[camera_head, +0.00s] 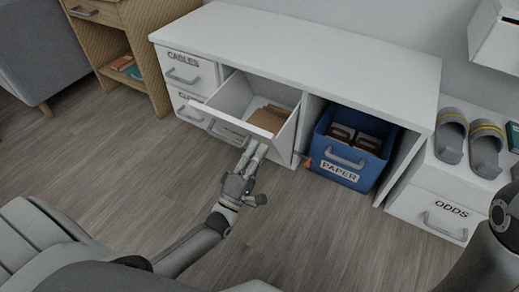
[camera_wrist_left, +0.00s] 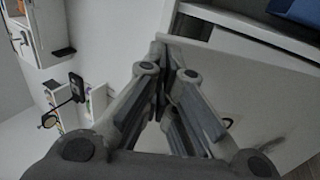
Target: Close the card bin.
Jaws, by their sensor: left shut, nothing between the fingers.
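The card bin (camera_head: 233,98) is the white bin in the middle of the shelf desk. It stands open, tilted out toward me, with brown cardboard (camera_head: 268,118) inside. My left gripper (camera_head: 258,150) is at the lower right of its front, fingers pointing at it, and hides part of the front. In the left wrist view my left gripper (camera_wrist_left: 165,50) is shut and empty, with its fingertips close to a white panel (camera_wrist_left: 240,80); I cannot tell whether they touch. My right gripper is not in view.
A blue paper bin (camera_head: 340,178) stands in the bay to the right. Drawers labelled cables (camera_head: 184,70) are on the left. Slippers (camera_head: 486,140) sit on the odds drawer unit (camera_head: 415,200). The wooden floor in front is clear around my left arm.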

